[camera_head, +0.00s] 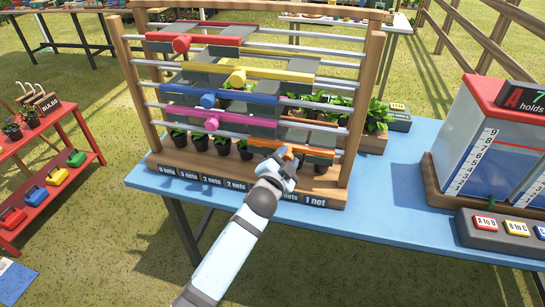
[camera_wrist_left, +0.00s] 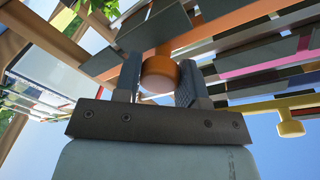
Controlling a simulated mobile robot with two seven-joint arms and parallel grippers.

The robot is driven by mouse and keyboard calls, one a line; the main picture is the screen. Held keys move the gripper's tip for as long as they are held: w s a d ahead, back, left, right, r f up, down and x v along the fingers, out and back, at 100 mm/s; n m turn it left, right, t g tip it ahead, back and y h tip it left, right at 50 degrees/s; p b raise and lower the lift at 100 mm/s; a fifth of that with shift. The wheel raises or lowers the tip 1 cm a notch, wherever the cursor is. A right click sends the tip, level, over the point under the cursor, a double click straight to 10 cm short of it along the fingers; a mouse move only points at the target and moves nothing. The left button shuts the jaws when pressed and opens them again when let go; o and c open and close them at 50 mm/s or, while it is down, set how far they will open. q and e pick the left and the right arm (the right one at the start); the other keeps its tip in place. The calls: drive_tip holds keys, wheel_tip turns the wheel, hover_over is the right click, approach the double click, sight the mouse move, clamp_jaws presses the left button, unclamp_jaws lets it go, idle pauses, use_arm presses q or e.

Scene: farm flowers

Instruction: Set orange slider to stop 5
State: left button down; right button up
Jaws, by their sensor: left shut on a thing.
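The orange slider (camera_head: 310,150) is on the lowest rail of the wooden rack (camera_head: 352,150), right of the rack's middle. My left gripper (camera_head: 285,162) reaches it from the front and is shut on its knob. In the left wrist view the round orange knob (camera_wrist_left: 160,74) sits between the two fingers of the gripper (camera_wrist_left: 158,80), and the orange bar (camera_wrist_left: 225,22) runs behind it. In the head view my gripper hides the knob and part of the label strip (camera_head: 206,180) below. No stop numbers can be read on the rail. My right gripper is not in view.
Above are red (camera_head: 195,39), yellow (camera_head: 275,74), blue (camera_head: 222,94) and magenta (camera_head: 228,119) sliders. Potted plants (camera_head: 222,144) stand behind the rails. A red-topped tank (camera_head: 480,125) and button box (camera_head: 500,229) stand on the blue table (camera_head: 400,210) at right.

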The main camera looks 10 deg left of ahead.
use_arm(q)
drive_tip(key=shift+d, duration=0.6)
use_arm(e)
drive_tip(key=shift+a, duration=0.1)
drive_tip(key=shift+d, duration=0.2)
use_arm(q)
drive_tip(key=c, duration=0.9)
unclamp_jaws()
drive_tip(key=shift+f, duration=0.1)
drive_tip(key=shift+o, duration=0.9)
drive_tip(key=shift+d, duration=0.2)
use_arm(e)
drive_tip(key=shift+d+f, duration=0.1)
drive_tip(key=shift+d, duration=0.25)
use_arm(q)
drive_tip(key=shift+s+a, duration=0.1)
drive_tip(key=shift+a, duration=0.1)
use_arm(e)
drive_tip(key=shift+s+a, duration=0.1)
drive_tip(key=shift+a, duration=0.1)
